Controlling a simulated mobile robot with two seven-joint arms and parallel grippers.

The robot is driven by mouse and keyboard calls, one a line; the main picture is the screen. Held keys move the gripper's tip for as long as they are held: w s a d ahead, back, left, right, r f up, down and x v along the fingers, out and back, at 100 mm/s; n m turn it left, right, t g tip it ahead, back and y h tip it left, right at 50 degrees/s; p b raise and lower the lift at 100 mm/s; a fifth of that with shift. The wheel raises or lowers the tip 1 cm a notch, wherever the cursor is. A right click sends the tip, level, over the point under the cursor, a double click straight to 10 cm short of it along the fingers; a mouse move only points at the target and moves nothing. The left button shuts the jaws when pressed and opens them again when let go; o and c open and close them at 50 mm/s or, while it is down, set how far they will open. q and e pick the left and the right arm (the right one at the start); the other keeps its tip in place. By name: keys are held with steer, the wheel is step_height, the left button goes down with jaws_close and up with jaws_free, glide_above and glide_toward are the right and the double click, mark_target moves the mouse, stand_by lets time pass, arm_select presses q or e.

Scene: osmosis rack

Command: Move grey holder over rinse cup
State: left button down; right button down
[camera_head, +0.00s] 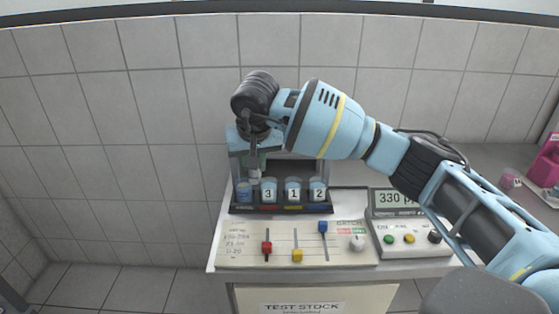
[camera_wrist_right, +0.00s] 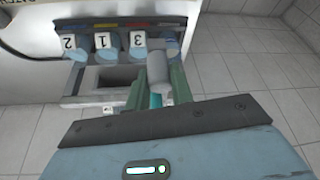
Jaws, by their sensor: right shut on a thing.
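My right gripper (camera_head: 255,152) reaches in from the right and points down at the left end of the rack (camera_head: 280,208). It is shut on the grey holder (camera_head: 254,174), which also shows between the green fingers in the wrist view (camera_wrist_right: 157,68). Cups labelled 3 (camera_head: 268,192), 1 (camera_head: 293,192) and 2 (camera_head: 318,192) stand in the rack. An unnumbered cup of blue liquid (camera_head: 244,194), likely the rinse cup, stands leftmost. The holder hangs close by this cup's upper right; its exact height above the rim is unclear. My left gripper is out of view.
A slider panel (camera_head: 298,256) with red, yellow and blue knobs lies in front of the rack. A meter reading 330 (camera_head: 395,198) stands right, with a button box (camera_head: 410,239) below. A pink object (camera_head: 545,165) is at far right. A tiled wall stands behind.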

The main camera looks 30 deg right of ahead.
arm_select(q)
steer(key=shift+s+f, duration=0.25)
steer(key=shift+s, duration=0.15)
arm_select(e)
steer(key=w+a, duration=0.1)
steer(key=a, duration=0.1)
steer(key=w+a, duration=0.1)
steer(key=shift+w+a+r, duration=0.1)
steer(key=shift+a, duration=0.25)
steer(key=c, duration=1.6)
jaws_free()
steer(key=o, duration=0.4)
steer(key=shift+w+a, duration=0.15)
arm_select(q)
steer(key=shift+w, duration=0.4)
